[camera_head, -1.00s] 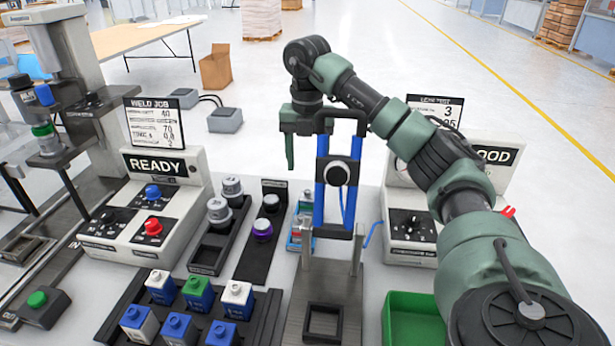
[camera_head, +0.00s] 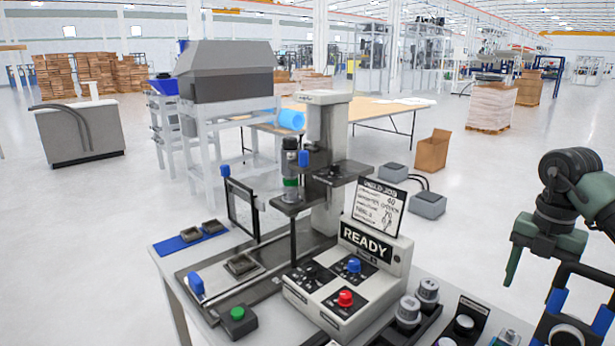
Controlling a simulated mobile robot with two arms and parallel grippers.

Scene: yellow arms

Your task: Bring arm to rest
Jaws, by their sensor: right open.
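My right arm, green and black, enters at the right edge of the head view, bent at a black joint (camera_head: 570,172). My right gripper (camera_head: 522,258) hangs below it with a green finger pointing down. It is open, and nothing shows held in it. It is above the right end of the table, left of and close to a blue-and-black upright frame (camera_head: 557,302); I cannot tell whether they touch. The rest of the arm is cut off by the picture edge. My left arm and gripper are not in view.
The table holds a control box (camera_head: 392,262) reading READY, a grey press column (camera_head: 328,135), a green button box (camera_head: 237,320) and grey cylindrical parts (camera_head: 427,291). A cardboard box (camera_head: 433,150) stands on the floor behind. The floor behind the gripper looks clear.

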